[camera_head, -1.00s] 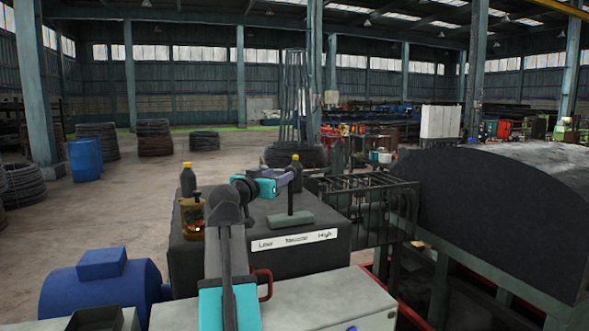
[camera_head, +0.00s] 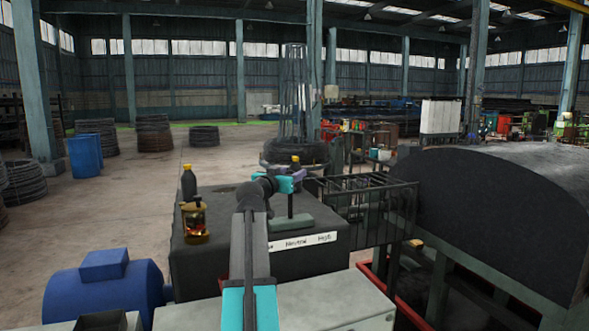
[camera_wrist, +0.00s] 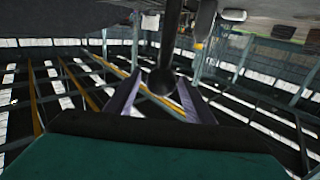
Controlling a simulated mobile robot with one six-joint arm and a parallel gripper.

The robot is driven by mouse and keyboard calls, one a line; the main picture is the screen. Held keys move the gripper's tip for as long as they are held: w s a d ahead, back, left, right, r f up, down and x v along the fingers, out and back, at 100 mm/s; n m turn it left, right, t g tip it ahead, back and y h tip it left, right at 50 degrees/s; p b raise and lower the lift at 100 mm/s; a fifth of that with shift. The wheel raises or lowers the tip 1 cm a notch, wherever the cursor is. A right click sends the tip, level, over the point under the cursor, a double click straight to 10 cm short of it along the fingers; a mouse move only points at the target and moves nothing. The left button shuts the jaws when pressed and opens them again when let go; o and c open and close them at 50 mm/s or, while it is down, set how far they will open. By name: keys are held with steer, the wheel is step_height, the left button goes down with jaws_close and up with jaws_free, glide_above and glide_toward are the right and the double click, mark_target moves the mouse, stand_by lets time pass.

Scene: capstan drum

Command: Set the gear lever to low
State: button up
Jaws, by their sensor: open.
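The gear lever (camera_head: 290,206) stands about upright from a green-grey base on the dark gearbox housing, above the Neutral part of the label plate (camera_head: 315,240). My arm covers much of the word Low. My gripper (camera_head: 297,176) is at the lever's top, and its knob is hidden in the head view. In the wrist view, the lever's dark round knob (camera_wrist: 162,81) shows between the two spread purple fingers of my gripper (camera_wrist: 162,98). There are visible gaps at both sides, so the gripper is open around the knob or just short of it.
A dark bottle (camera_head: 189,184) with a yellow cap and an amber oil container (camera_head: 196,223) stand on the housing's left. Another yellow-capped item (camera_head: 295,160) is behind my gripper. A blue motor (camera_head: 103,290) lies at lower left, and a black guard cage (camera_head: 370,200) is at right.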

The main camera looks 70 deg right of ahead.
steer(key=shift+s+d+p, duration=0.15)
steer(key=shift+d+p, duration=0.3)
steer(key=shift+d, duration=1.25)
jaws_close()
